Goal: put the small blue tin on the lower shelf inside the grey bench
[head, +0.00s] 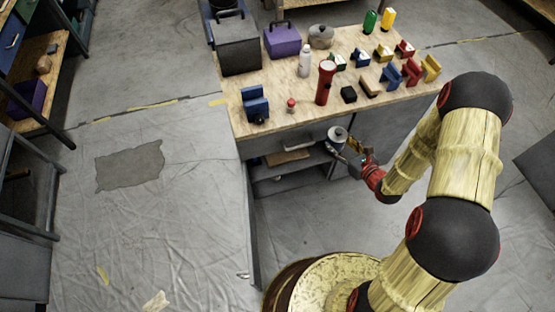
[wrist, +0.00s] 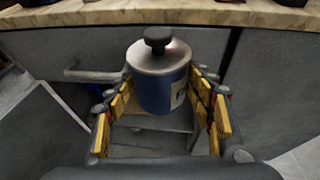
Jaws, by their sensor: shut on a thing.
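The small blue tin (wrist: 163,93) has a grey lid with a black knob and stands upright between my fingers in the wrist view. My gripper (wrist: 160,84) is shut on its sides with yellow pads. In the head view the tin (head: 338,133) shows mostly its pale lid, with my gripper (head: 348,149) at its lower right. It is held in front of the grey bench (head: 380,132), just below the wooden top's front edge. The bench's open bay has shelf boards; the lower shelf (head: 285,184) shows partly. The tin hides part of the bay in the wrist view.
The wooden bench top (head: 270,128) holds a red torch (head: 325,82), a white bottle (head: 305,61), a blue vice (head: 255,103) and several coloured blocks. A brown board (head: 287,157) lies in the bay above the lower shelf.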

